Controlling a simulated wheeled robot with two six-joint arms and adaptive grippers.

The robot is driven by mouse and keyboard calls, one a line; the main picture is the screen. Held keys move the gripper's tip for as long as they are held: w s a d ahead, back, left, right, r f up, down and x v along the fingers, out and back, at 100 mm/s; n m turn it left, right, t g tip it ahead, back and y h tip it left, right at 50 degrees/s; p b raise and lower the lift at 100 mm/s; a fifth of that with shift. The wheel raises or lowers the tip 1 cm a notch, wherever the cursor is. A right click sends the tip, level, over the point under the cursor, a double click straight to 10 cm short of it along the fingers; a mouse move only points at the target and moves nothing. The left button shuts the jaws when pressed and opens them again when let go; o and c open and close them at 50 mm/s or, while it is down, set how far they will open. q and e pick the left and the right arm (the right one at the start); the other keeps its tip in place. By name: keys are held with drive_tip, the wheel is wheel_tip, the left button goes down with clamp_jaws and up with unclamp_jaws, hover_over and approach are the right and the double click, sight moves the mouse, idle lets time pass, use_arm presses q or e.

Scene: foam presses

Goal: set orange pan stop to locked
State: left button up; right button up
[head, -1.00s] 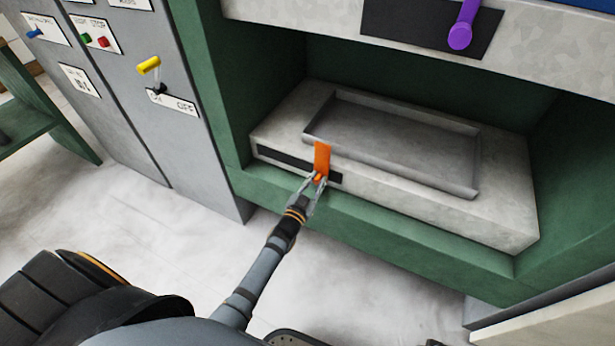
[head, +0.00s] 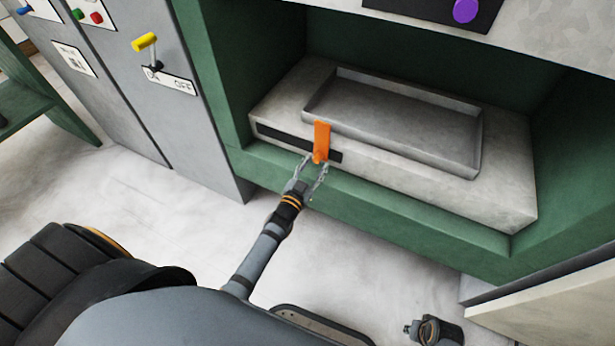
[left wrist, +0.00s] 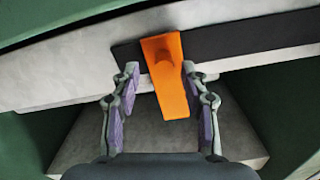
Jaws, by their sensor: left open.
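The orange pan stop (head: 322,138) is a flat lever on a dark strip (head: 285,140) along the front face of the grey lower press block. In the head view it stands roughly upright, its top near the tray rim. In the left wrist view the orange lever (left wrist: 172,90) runs from a rounded knob on the strip toward the gripper. My left gripper (head: 315,165) is open at the lever's lower end. In the left wrist view its fingers (left wrist: 160,88) stand on either side of the lever, with a clear gap on the left and a small one on the right.
A shallow grey tray (head: 470,158) sits on the block inside the green press frame (head: 215,90). A purple handle (head: 466,10) is above. A grey cabinet with a yellow lever (head: 145,42) stands left. A dark part, seemingly of my right arm (head: 435,330), shows at bottom right.

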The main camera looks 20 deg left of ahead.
use_arm(q)
drive_tip(key=s, duration=0.9)
drive_tip(key=shift+s+a, duration=0.35)
drive_tip(key=s+a+f+n+g+y, duration=0.1)
drive_tip(key=s+a+f+g, duration=0.2)
drive_tip(key=f, duration=0.5)
drive_tip(key=s+a+f+n+g+y, duration=0.1)
drive_tip(key=s+a+f+g, duration=0.15)
drive_tip(key=f+g, duration=0.35)
drive_tip(key=s+f+g, duration=0.7)
drive_tip(key=s+f, duration=0.2)
drive_tip(key=s, duration=0.4)
drive_tip(key=s+a+r+p, duration=0.1)
drive_tip(key=s+r+p, duration=0.1)
drive_tip(key=s+p, duration=0.7)
drive_tip(key=s+a+r+p, duration=0.2)
drive_tip(key=s+p, duration=0.7)
drive_tip(key=p, duration=0.5)
drive_tip(key=shift+r+n+g+p, duration=0.3)
drive_tip(key=shift+r+n+g, duration=0.1)
drive_tip(key=shift+r, duration=0.25)
use_arm(e)
drive_tip(key=s+d+r, duration=0.1)
drive_tip(key=s+r, duration=0.1)
drive_tip(key=s, duration=0.6)
drive_tip(key=s+d+r, duration=0.2)
drive_tip(key=s+r, duration=0.1)
drive_tip(key=s, duration=0.6)
